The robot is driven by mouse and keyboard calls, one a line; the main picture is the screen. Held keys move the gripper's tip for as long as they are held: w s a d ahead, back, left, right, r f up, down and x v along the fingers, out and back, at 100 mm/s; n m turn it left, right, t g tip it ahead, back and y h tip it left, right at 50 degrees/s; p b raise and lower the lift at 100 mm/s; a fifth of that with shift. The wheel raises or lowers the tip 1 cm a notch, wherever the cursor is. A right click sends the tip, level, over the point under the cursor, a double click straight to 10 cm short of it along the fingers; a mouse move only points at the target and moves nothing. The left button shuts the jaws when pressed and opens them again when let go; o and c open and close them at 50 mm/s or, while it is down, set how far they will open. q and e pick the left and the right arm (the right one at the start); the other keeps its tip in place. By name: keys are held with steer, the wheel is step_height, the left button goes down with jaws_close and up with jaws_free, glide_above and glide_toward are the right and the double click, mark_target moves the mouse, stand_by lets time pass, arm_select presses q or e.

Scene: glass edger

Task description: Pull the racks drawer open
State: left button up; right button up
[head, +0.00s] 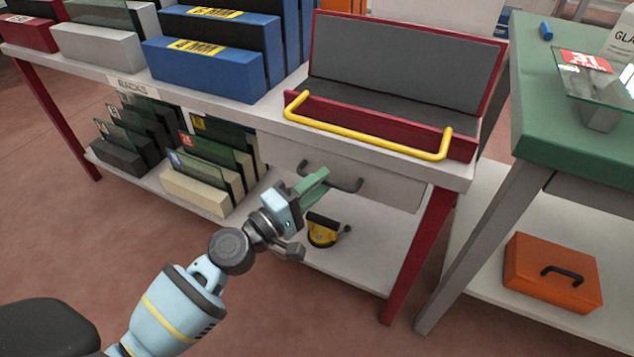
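The drawer (392,189) is a pale grey front under the right part of the white table. It looks shut, roughly flush below the tabletop. Its dark bar handle (346,187) runs across the front, and part of it is hidden behind my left gripper. My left gripper (315,184), with green fingers, reaches up from the lower left and overlaps the handle's left half. I cannot tell whether the fingers touch the handle or stop short of it, nor how wide they are apart. My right gripper is not in view.
A red tray with a yellow bar (365,137) sits on the tabletop above the drawer. A "RACKS" label (132,86) is on the table edge at left, above shelved glass racks (205,190). A yellow-black tool (322,231) lies on the shelf below. A red leg (420,255) stands at right.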

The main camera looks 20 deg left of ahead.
arm_select(q)
steer(key=shift+w, duration=0.1)
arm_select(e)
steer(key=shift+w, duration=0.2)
arm_select(q)
steer(key=c, duration=0.6)
jaws_close()
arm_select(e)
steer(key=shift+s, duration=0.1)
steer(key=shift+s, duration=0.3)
